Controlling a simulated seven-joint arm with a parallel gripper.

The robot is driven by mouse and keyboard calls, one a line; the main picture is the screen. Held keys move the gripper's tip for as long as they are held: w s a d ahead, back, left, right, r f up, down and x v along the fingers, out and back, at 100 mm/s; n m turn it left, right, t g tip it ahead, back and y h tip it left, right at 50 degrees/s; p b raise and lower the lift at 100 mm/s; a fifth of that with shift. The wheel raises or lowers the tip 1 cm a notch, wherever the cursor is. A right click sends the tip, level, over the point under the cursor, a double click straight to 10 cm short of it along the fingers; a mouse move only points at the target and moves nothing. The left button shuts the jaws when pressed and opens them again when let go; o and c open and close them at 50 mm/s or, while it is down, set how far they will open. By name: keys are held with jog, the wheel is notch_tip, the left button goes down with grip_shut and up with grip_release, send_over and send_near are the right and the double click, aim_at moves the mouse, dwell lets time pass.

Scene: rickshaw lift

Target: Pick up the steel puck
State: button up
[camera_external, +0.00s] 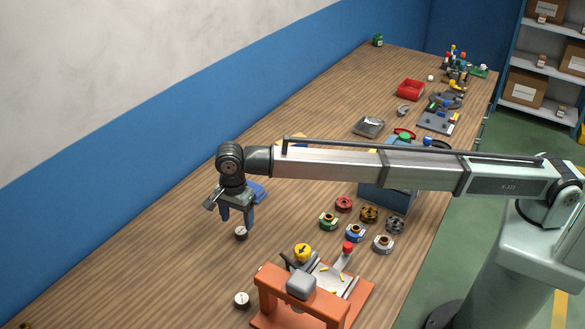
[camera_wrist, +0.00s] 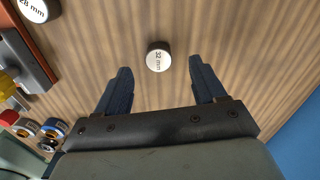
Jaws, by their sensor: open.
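A small round puck (camera_external: 241,233) with a pale top and dark side stands upright on the wooden bench, just below my gripper (camera_external: 237,221). In the wrist view this puck (camera_wrist: 158,57) reads "32 mm" and sits between and slightly beyond my spread fingertips. My gripper is open and empty, pointing down, with a finger to each side of the puck. A second similar puck (camera_external: 241,299) stands nearer the camera, left of the orange fixture. In the wrist view the second puck (camera_wrist: 33,9) reads "28 mm" and is cut by the edge. I cannot tell the metal of either.
An orange fixture (camera_external: 355,302) with a yellow knob stands at the front. Several coloured ring parts (camera_external: 355,232) lie to the right of my gripper. A blue item (camera_external: 258,192) lies behind it. The bench (camera_external: 130,275) left of the puck is clear up to the wall.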

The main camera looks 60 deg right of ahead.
aim_at(240, 231)
notch_tip(240, 231, down, 5)
jog(key=shift+s+d+r, duration=0.1)
jog(key=shift+s+d, duration=0.05)
jog(key=shift+c, duration=0.2)
jog(key=c, duration=1.2)
